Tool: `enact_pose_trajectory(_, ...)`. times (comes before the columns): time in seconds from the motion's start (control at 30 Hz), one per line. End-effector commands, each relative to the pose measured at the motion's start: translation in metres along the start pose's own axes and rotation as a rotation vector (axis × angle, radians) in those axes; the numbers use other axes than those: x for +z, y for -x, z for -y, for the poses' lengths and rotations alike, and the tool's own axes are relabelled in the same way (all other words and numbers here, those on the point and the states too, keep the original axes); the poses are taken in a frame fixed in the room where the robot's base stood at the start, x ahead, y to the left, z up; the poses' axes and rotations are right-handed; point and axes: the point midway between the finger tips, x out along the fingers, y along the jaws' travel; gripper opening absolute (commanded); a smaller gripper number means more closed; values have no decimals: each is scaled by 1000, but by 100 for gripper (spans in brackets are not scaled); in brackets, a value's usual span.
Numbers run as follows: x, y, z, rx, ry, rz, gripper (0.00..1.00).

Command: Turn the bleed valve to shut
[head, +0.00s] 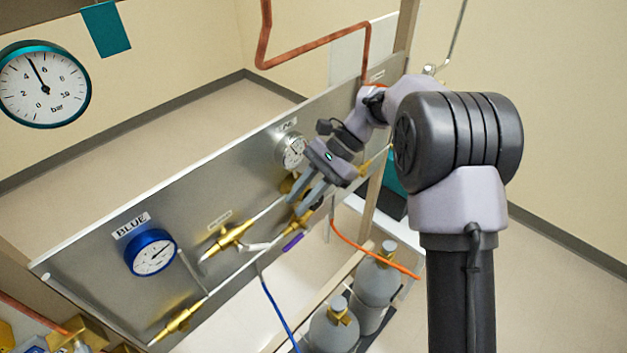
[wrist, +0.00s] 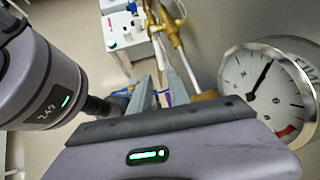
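My gripper (head: 306,202) reaches down to the metal panel, its two fingers beside a brass valve (head: 299,219) with a purple handle (head: 293,242). The handle lies just below the fingertips in the head view. In the wrist view my gripper (wrist: 161,82) shows two fingers standing apart with a gap between them; a small blue-purple bit shows in the gap. I cannot tell whether the fingers touch the valve. No label reading bleed is legible, so I cannot confirm which valve it is. Another brass valve (head: 227,239) sits to the left under a small unreadable label.
The panel (head: 190,205) carries a blue gauge (head: 151,252) marked BLUE and a white gauge (head: 292,151), close beside my gripper in the wrist view (wrist: 268,90). A brass fitting (head: 177,321) is at lower left. Grey cylinders (head: 376,280) and an orange hose (head: 372,252) are below.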

Motion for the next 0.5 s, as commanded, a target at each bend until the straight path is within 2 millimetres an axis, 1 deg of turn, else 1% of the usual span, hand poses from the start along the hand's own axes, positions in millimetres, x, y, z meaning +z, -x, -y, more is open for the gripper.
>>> enact_pose_trajectory(0.03,0,13,1,-2,0,-1,22)
enact_pose_trajectory(0.1,0,28,0,-2,0,-1,22)
enact_pose_trajectory(0.2,0,44,0,-1,1,0,22)
enact_pose_trajectory(0.3,0,52,0,0,1,0,22)
enact_pose_trajectory(0.5,0,53,0,1,0,1,22)
